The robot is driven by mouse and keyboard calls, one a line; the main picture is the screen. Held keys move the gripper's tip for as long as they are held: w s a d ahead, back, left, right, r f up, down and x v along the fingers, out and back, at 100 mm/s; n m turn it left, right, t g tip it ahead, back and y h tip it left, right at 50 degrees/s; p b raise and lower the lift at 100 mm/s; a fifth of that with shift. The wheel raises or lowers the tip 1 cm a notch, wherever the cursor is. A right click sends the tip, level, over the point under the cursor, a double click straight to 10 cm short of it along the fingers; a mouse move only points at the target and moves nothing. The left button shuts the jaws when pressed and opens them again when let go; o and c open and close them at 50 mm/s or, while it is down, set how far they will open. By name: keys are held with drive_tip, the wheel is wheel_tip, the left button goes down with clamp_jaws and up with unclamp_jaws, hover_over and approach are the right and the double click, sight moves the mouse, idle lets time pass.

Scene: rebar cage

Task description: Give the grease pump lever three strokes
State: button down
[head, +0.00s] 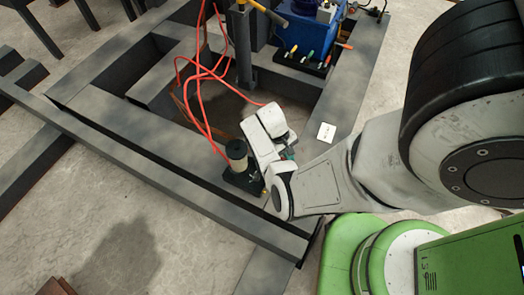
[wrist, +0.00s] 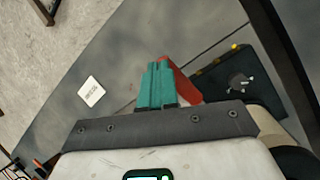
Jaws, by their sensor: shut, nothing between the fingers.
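A small pump-like unit (head: 237,155) with a pale cylinder and a black base stands on the grey steel frame, close left of my gripper; I take it for the grease pump. My gripper (head: 288,154) is mostly hidden by my wrist in the head view. In the wrist view its teal fingers (wrist: 157,85) are together and empty. A red bar-like piece (wrist: 180,82) shows just right of the fingers, partly hidden by them; it may be the lever. I cannot tell whether they touch. The black base (wrist: 236,82) also shows there, with a small fitting on it.
Red hoses (head: 188,100) loop over the frame opening behind the unit. A dark post (head: 244,55) with a yellow top and a blue box (head: 304,35) with coloured-handled tools before it stand farther back. A white card (head: 326,132) lies on the grey frame (head: 170,185).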

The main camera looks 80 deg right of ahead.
drive_tip(key=shift+s+f, duration=0.1)
drive_tip(key=shift+s+f+b, duration=0.3)
drive_tip(key=shift+f+b, duration=0.05)
drive_tip(key=shift+f, duration=0.35)
drive_tip(key=shift+s+a+f+b, duration=0.15)
drive_tip(key=shift+s+f+b, duration=0.15)
drive_tip(key=shift+f, duration=0.2)
drive_tip(key=shift+s+f+b, duration=0.15)
drive_tip(key=shift+f+b, duration=0.35)
drive_tip(key=shift+f, duration=0.2)
